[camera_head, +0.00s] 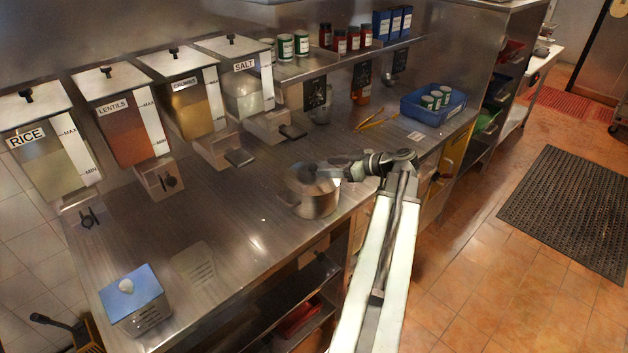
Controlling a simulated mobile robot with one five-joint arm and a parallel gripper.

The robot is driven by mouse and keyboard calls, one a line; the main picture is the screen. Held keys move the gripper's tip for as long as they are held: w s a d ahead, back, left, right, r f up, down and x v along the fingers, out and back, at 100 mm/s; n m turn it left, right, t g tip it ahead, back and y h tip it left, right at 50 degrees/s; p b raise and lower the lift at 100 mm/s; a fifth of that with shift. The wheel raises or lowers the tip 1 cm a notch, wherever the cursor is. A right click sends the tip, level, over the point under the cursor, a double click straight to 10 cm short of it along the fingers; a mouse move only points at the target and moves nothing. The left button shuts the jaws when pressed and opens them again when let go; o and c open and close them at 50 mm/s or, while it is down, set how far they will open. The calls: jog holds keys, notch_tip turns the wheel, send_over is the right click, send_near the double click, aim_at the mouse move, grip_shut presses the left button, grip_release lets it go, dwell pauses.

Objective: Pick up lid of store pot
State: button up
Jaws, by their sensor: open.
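A metal pot (313,200) stands on the steel counter, near its front edge and right of the middle. Its lid (306,174) appears to be on top, grey with a dark knob partly hidden by my gripper. My gripper (322,170) reaches in from the right, with its tip at the top of the pot beside the knob. It is open. I cannot tell whether the fingers touch the lid or stand around the knob.
Rice, lentils and other dispensers (131,127) hang along the back wall above the counter. A blue-topped box (134,297) stands at the front left. A blue tray (433,104) with cans and yellow tongs (377,119) lie to the right. The counter left of the pot is mostly clear.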

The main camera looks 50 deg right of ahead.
aim_at(313, 169)
jog(key=shift+w+a+f, duration=0.2)
jog(key=shift+w+f, duration=0.1)
jog(key=shift+w, duration=0.35)
jog(key=x, duration=0.1)
jog(key=b+x, duration=0.1)
jog(key=x, duration=0.1)
jog(key=b+x, duration=0.1)
jog(key=shift+w+a+f, duration=0.1)
jog(key=shift+a+f, duration=0.2)
jog(key=shift+w, duration=0.3)
grip_shut()
